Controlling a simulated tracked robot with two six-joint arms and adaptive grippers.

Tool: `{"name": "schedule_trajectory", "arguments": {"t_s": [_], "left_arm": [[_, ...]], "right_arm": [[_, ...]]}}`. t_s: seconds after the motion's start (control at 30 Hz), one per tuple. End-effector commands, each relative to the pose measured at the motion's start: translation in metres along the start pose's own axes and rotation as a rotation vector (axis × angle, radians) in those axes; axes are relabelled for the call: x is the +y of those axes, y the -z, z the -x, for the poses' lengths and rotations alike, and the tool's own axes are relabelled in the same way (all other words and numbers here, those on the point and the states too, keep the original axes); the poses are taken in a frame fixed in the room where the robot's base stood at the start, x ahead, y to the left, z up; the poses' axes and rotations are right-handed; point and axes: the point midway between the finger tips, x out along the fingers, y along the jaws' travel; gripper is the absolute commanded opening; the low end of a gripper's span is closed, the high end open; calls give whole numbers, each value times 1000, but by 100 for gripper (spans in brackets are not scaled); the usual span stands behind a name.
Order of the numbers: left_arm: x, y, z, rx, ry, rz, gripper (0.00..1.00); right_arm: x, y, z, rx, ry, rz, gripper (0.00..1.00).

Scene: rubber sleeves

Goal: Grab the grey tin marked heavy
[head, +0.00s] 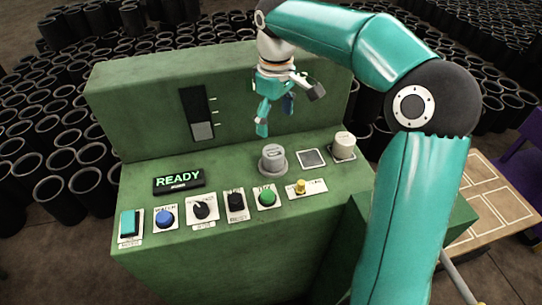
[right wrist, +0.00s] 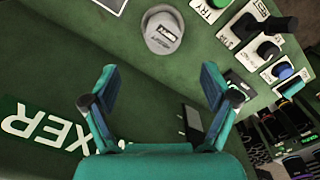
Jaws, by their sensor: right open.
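A grey tin (head: 272,160) stands upright on the green console, at the right of its sloping top. In the right wrist view the grey tin (right wrist: 165,32) shows at the top centre with a small label on its lid; I cannot read the label. A second, cream-coloured tin (head: 343,147) stands to its right in the head view. My right gripper (head: 277,118) hangs above the console, behind and above the grey tin. In the right wrist view its fingers (right wrist: 160,72) are spread, with nothing between them and the tin beyond the tips. My left gripper is not in view.
The green console (head: 140,110) carries a READY display (head: 178,180), a slider panel, and a front row of switches and knobs. A small square plate (head: 312,158) lies between the two tins. Many black sleeves (head: 60,200) stand around the console. A wooden table (head: 490,200) is at right.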

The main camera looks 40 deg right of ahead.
Motion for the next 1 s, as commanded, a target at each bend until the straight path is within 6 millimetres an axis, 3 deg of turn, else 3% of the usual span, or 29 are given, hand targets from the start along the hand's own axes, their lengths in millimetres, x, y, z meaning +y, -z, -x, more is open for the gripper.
{"name": "schedule_trajectory", "arguments": {"t_s": [0.1,0.3,0.57,0.83,1.0], "left_arm": [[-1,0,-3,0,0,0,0],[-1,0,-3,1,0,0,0],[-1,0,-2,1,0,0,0],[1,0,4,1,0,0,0],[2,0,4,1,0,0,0]], "right_arm": [[0,-1,-28,-6,2,0,86],[0,-1,-62,-4,2,0,86],[-1,0,-78,-1,1,0,86],[-5,2,-114,-3,1,1,86],[-5,2,-125,-1,1,1,86]]}}
